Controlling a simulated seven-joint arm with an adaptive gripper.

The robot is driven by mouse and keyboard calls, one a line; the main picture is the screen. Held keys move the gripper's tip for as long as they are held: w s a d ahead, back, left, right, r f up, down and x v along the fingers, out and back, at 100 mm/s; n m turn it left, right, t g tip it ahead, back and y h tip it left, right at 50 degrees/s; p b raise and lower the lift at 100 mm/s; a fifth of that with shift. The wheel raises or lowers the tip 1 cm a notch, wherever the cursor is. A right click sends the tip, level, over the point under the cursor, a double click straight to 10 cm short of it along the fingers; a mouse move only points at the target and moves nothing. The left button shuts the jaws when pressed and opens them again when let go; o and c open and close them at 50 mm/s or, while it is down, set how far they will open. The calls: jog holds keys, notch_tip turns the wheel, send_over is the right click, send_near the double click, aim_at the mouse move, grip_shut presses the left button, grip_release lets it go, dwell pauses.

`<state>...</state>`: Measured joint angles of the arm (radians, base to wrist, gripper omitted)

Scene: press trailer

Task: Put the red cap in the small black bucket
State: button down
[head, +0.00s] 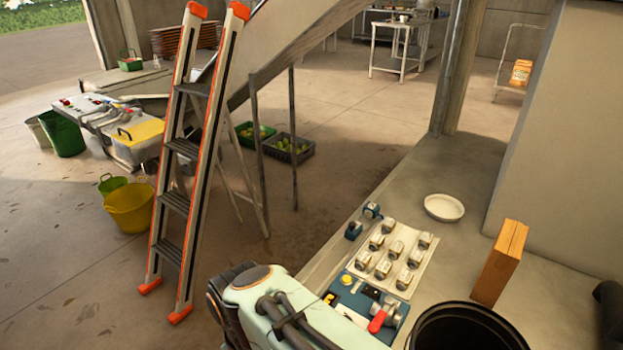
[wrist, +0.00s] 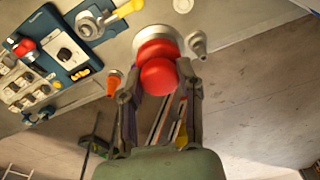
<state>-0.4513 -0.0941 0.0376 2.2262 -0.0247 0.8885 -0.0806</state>
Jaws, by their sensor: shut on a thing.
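The red cap (wrist: 158,77) is round and glossy, between the fingertips of my gripper (wrist: 159,88) in the wrist view. My gripper is shut on it. A second rounded red part and a silvery round fitting (wrist: 168,31) show directly behind the cap; I cannot tell whether they touch it. The black bucket (head: 465,312) stands at the bottom right in the head view, cut off by the frame edge, its open mouth dark inside. My gripper is out of the head view, where only my arm shows at the bottom. The bucket is not visible in the wrist view.
A blue control panel (head: 352,296) with a red-handled part (head: 380,317) lies left of the bucket. Beyond it are a pale board (head: 404,250) with several small fittings, a white dish (head: 444,207) and an orange-brown block (head: 500,262). A ladder (head: 190,150) stands left.

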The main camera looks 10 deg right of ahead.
jog(key=r, duration=0.2)
jog(key=shift+w+d+r, duration=0.3)
jog(key=shift+d+r, duration=0.05)
jog(key=w+d+m+h, duration=0.1)
jog(key=w+d+m, duration=0.3)
jog(key=d, duration=0.5)
jog(key=w+d+m, duration=0.3)
jog(key=d+m, duration=0.3)
jog(key=d, duration=0.3)
jog(key=s+d+m+h, duration=0.1)
jog(key=s+d+m, duration=0.25)
jog(key=d, duration=0.55)
jog(key=s+d+m, duration=0.3)
jog(key=d+m, duration=0.2)
jog(key=d, duration=0.5)
jog(key=shift+n, duration=0.25)
jog(key=f, duration=2.3)
jog(key=shift+w+a+f, duration=0.2)
jog(key=shift+w+a, duration=0.05)
jog(key=shift+w, duration=0.1)
jog(key=shift+f, duration=0.1)
jog(key=c, duration=0.7)
grip_release()
